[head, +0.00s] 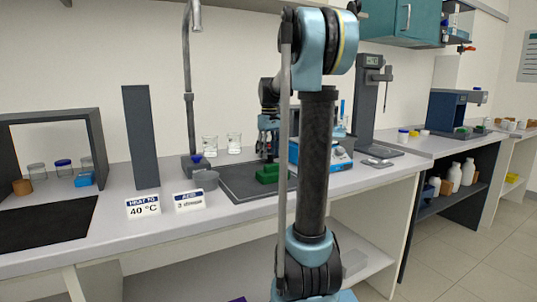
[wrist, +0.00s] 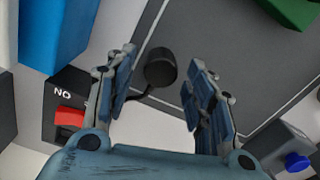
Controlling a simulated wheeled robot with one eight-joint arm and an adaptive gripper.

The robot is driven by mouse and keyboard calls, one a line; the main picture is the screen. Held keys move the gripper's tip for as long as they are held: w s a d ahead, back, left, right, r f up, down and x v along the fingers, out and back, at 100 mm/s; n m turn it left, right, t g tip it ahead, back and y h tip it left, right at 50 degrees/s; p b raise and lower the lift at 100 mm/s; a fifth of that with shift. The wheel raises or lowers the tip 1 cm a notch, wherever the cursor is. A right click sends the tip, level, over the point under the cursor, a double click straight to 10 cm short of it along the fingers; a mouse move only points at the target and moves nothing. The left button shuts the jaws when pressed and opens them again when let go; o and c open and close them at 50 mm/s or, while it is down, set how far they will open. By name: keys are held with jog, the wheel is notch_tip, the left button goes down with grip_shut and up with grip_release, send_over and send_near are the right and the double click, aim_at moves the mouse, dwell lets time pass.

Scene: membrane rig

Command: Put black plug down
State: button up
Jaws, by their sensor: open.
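The black plug (wrist: 160,67), a dark round-faced piece with a thin black cord, shows in the wrist view in the gap between my fingers. It touches neither finger in the picture. Its cord curves down and left behind the left finger. My gripper (wrist: 160,92) is open, with one finger on each side of the plug. Whether the plug rests on the surface cannot be told. In the head view my gripper (head: 268,143) is above the bench near a green block (head: 267,174); the plug cannot be made out there.
A dark mat (head: 232,183) lies on the bench under the green block. A dark box with a red switch (wrist: 70,116) is at lower left in the wrist view; a grey block with a blue knob (wrist: 297,161) is at lower right.

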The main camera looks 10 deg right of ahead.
aim_at(269, 154)
notch_tip(269, 154, up, 12)
dwell(0.5)
jog(key=shift+f, duration=0.15)
